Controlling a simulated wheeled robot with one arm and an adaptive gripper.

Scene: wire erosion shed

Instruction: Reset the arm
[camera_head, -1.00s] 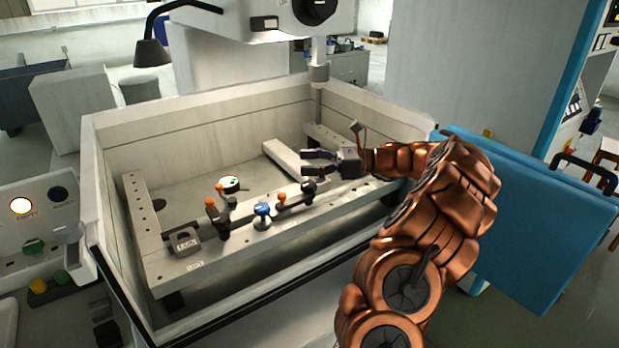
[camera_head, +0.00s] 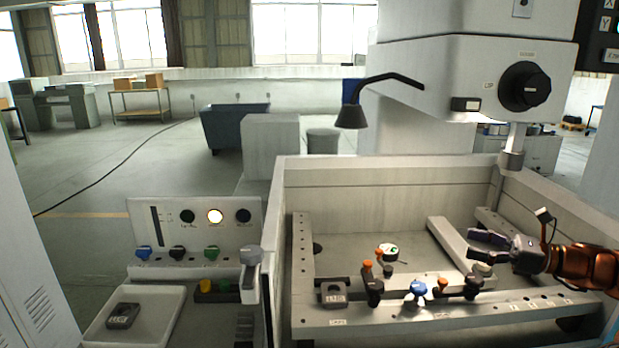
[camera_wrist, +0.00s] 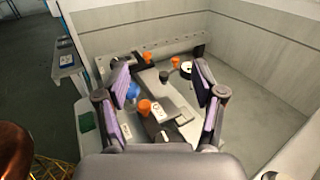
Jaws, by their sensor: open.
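My gripper (camera_head: 482,246) is at the right side of the machine tank in the head view, above the fixture frame. In the wrist view my gripper (camera_wrist: 164,95) shows its two fingers spread wide with nothing between them. Beyond the fingers, apart from them, lie the clamps with orange knobs (camera_wrist: 144,107) and a blue knob (camera_wrist: 133,92). My copper-coloured arm enters at the right edge of the head view; most of it is out of frame.
The tank wall (camera_head: 380,184) surrounds the frame (camera_head: 430,325). A grey block (camera_head: 333,293) and a round dial (camera_head: 388,252) sit inside. The machine head (camera_head: 470,75) and lamp (camera_head: 352,115) hang above. A control panel (camera_head: 170,222) and a tray (camera_head: 165,318) with another block stand left.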

